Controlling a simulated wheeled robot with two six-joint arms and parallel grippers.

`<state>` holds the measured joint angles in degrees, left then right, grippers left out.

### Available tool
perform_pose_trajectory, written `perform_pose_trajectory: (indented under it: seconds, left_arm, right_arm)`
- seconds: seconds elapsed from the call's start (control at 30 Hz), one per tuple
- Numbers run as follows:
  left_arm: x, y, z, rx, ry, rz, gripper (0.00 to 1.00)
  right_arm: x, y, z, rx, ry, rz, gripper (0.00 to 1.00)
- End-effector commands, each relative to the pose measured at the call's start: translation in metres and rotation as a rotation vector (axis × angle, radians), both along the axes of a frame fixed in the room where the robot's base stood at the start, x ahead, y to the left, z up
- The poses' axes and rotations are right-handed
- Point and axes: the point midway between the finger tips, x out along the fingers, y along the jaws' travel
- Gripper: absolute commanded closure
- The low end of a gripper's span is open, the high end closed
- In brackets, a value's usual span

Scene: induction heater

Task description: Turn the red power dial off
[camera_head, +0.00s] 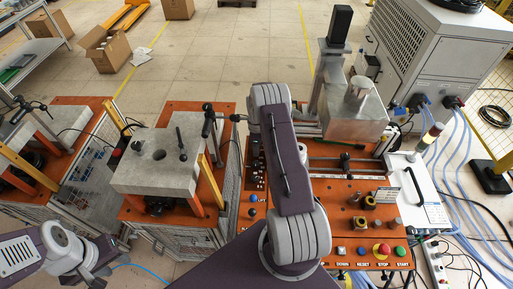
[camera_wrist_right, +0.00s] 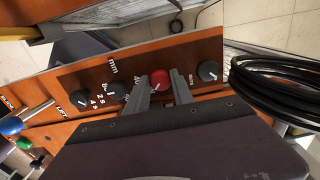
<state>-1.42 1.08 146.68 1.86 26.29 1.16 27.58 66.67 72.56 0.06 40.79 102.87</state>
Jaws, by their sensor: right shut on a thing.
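The red power dial (camera_wrist_right: 159,78) sits on an orange control panel (camera_wrist_right: 60,82) in the right wrist view. My right gripper (camera_wrist_right: 163,86) has one grey finger on each side of the dial and is shut on it. The dial's marking is not readable here. In the head view, my right arm hides this gripper and the red dial. My left gripper (camera_head: 100,268) is at the lower left of the head view, away from the panel. Its fingers do not show clearly.
Dark knobs (camera_wrist_right: 208,70) flank the red dial closely. A coil of black cable (camera_wrist_right: 270,80) lies to the right in the wrist view. The orange machine table (camera_head: 345,240) carries push buttons. A grey block table (camera_head: 155,165) stands to its left.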

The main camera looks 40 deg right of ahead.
Motion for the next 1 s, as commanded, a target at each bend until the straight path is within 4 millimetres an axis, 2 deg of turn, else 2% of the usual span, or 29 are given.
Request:
perform_pose_trajectory:
  seconds: [0.37,1.0]
  left_arm:
    - [0.000,0.000,-0.010,0.000,0.000,0.000,0.64]
    - [0.000,0.000,-0.037,0.000,0.000,0.000,0.64]
  right_arm:
    - [0.000,-0.001,-0.001,-0.003,-0.002,0.118,1.00]
    - [0.001,-0.002,0.001,-0.005,-0.003,0.670,1.00]
